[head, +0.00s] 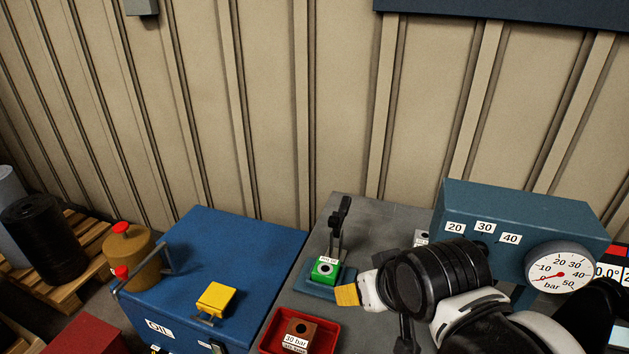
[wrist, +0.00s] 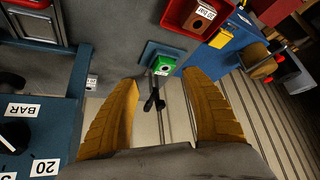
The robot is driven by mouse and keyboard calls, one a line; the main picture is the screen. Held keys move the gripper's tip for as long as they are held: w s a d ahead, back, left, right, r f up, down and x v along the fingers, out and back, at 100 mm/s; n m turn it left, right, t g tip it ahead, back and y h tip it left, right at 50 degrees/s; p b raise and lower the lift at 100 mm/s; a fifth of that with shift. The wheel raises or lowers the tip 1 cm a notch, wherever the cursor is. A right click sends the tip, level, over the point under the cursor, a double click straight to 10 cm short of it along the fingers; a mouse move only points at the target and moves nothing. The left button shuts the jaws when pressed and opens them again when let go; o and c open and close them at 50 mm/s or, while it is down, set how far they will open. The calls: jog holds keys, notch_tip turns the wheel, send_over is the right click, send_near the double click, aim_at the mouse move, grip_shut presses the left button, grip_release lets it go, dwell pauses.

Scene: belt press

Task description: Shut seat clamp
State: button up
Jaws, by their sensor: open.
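The seat clamp (head: 340,222) is a black toggle clamp at the back edge of a small blue seat (head: 318,286). Its arm stands upright, raised clear of the green block (head: 325,268) that sits in the seat. My gripper (head: 347,294) is to the right of the seat in the head view. In the wrist view my gripper (wrist: 165,110) is open, its fingers wide apart with nothing held between them. Contact with the clamp does not show.
A red tray (head: 265,344) with a brown block (head: 298,331) stands in front of the seat. A blue press housing (head: 510,215) with a gauge (head: 560,273) rises on the right. A blue cabinet (head: 225,250) with a yellow block (head: 215,299) is at left.

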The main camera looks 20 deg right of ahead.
jog(key=shift+m+g+h, duration=0.3)
jog(key=shift+m, duration=0.5)
jog(key=w+r, duration=0.1)
jog(key=w, duration=0.1)
jog(key=w+d+r+p, duration=0.1)
jog(key=w+r, duration=0.1)
jog(key=w, duration=0.1)
jog(key=w+r+p, duration=0.1)
jog(key=w+r, duration=0.1)
jog(key=w, duration=0.1)
jog(key=shift+d+r, duration=0.25)
jog(key=shift+d, duration=0.05)
jog(key=m+g+h+p, duration=0.2)
jog(key=m+g+p, duration=0.1)
jog(key=m+p, duration=0.25)
send_over(345, 202)
jog(key=s+a, duration=0.2)
jog(key=s, duration=0.2)
notch_tip(345, 202, down, 6)
jog(key=x, duration=0.3)
jog(key=b+x, duration=0.1)
jog(key=x, duration=0.3)
jog(key=w+x, duration=0.1)
jog(key=x, duration=0.3)
jog(key=shift+a, duration=0.1)
grip_shut()
